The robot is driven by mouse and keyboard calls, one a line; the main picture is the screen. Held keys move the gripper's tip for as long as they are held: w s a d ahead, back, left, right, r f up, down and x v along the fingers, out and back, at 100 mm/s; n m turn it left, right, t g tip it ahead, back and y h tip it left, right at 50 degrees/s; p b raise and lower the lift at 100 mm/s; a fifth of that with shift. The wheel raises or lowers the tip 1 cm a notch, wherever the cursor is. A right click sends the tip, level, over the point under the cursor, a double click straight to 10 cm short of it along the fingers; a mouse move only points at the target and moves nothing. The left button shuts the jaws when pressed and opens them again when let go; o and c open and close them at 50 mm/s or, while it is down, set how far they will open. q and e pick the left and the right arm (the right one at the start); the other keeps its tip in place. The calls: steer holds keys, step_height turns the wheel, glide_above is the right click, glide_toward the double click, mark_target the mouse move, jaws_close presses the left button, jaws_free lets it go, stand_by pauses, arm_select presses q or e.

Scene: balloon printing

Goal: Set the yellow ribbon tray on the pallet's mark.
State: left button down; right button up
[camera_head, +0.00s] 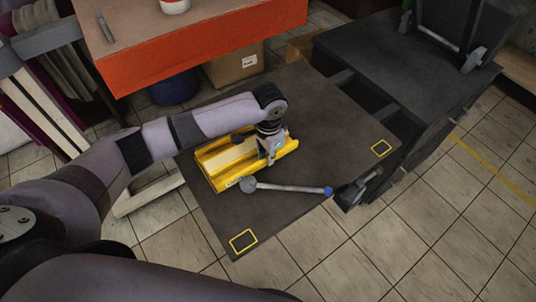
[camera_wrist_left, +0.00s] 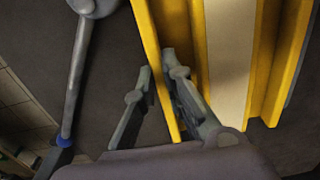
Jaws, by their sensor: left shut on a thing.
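The yellow ribbon tray (camera_head: 243,170) is a long channel with a pale strip inside, over the left part of the dark grey pallet (camera_head: 325,105). I cannot tell whether it rests on the pallet or is just above it. My left gripper (camera_head: 270,155) is at the tray's right part, shut on its side wall. In the left wrist view the fingers (camera_wrist_left: 160,78) straddle the yellow wall of the tray (camera_wrist_left: 265,65). My right gripper is not visible.
A grey rod with a ball end and blue tip (camera_head: 290,188) lies in front of the tray, beside a black fitting (camera_head: 355,190) at the pallet's edge. An orange table (camera_head: 200,45) and a cardboard box (camera_head: 235,67) stand behind. A dark cart (camera_head: 400,65) stands at the right.

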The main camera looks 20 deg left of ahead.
arm_select(q)
steer(key=c, duration=1.7)
jaws_free()
step_height(320, 180, up, 12)
steer(key=shift+s+d+r+b, duration=0.1)
steer(key=shift+d+b, duration=0.05)
steer(key=shift+b, duration=0.2)
